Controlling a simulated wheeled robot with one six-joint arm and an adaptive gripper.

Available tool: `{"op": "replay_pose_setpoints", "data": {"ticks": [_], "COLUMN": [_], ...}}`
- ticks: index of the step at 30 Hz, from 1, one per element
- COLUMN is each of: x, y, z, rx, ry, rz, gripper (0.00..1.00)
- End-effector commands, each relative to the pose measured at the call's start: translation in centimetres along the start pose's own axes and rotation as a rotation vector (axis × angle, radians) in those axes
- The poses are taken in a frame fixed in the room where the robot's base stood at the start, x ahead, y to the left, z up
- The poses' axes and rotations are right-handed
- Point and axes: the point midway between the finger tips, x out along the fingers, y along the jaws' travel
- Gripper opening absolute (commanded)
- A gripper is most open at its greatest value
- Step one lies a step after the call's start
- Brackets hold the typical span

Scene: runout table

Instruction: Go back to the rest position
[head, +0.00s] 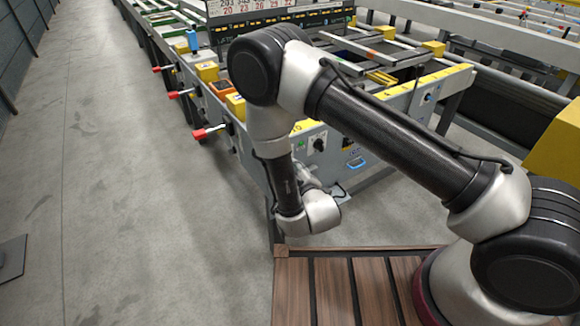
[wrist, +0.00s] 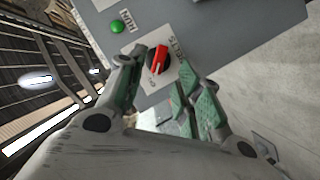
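My gripper (wrist: 158,78) is open in the wrist view, its two green-padded fingers spread. Nothing is between the pads. A rotary switch with a red and black handle (wrist: 159,60) on a white label plate shows just beyond the fingertips. I cannot tell whether a finger touches it. In the head view my arm reaches out and down toward the end panel (head: 340,148) of the runout table, and the gripper is mostly hidden behind my wrist. A dark knob (head: 319,145) shows on that panel.
A green button (wrist: 117,26) is beside the switch on the grey panel. Red-tipped levers (head: 199,134) stick out from the table's left side. A blue-handled item (head: 356,163) is on the end panel. The concrete floor (head: 130,170) at left is clear.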

Motion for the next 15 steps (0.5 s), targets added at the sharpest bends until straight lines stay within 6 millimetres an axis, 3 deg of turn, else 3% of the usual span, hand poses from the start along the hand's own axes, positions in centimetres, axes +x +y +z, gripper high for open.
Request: {"op": "replay_pose_setpoints", "data": {"ticks": [6,15], "x": [-2.4,-2.6], "y": [0.0,0.0], "z": [0.0,0.0], "rx": [-0.001,0.001], "ry": [0.001,0.001], "rz": [-0.001,0.001], "gripper": [0.35,0.35]}}
